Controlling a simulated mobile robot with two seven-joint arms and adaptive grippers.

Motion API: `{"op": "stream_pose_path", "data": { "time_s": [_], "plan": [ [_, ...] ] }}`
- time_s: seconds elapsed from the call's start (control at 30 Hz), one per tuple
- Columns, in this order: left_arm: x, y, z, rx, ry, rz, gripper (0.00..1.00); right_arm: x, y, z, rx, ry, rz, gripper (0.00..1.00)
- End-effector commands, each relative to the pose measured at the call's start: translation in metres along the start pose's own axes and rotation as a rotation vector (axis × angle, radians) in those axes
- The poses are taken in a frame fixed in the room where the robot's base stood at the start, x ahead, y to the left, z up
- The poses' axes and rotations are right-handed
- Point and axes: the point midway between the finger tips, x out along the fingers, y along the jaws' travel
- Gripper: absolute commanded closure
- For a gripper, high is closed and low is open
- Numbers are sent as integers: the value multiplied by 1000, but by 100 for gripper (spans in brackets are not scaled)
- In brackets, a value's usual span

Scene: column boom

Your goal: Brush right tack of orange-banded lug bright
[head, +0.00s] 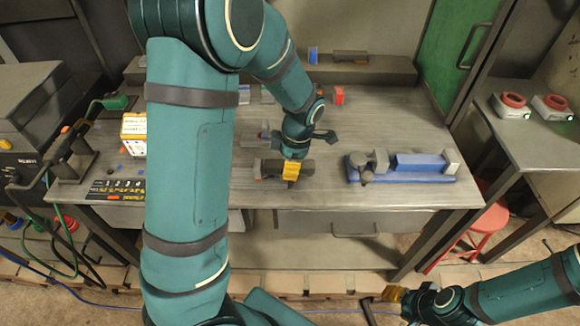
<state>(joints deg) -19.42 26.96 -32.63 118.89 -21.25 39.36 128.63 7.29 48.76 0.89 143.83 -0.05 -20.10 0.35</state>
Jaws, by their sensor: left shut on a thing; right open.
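My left gripper (291,170), with yellow fingertips, is over the middle of the bench. It is shut on a dark bar-like thing with an orange patch (261,170) at its left. I cannot tell whether this is a brush or the orange-banded lug. A small grey-blue piece (263,137) sits just behind it. My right gripper (397,296) is low at the front right, off the bench, open and far from these things. Tack spots are too small to make out, and my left arm covers part of the bench.
A blue vice-like fixture (408,167) stands at the bench's right. A dark blue-ended bar (340,56) lies on the back shelf (385,68). A red-ended piece (337,95) is at the back. A white-orange box (134,134) stands left. The bench front right of centre is clear.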

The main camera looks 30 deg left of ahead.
Motion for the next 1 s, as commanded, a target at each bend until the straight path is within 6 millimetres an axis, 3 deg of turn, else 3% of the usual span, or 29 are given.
{"op": "stream_pose_path", "data": {
  "time_s": [0.17, 0.7, 1.0],
  "plan": [
    [0, 1, 0, 0, 0, -1, 100, -1, 0, 0, 0, 0, 0, 53],
    [1, -22, 0, 0, 0, -1, 100, -3, -1, 0, 0, 0, 0, 53],
    [2, -11, 0, -1, 0, 0, 100, -3, -1, 0, 0, 0, 0, 53]
  ]
}}
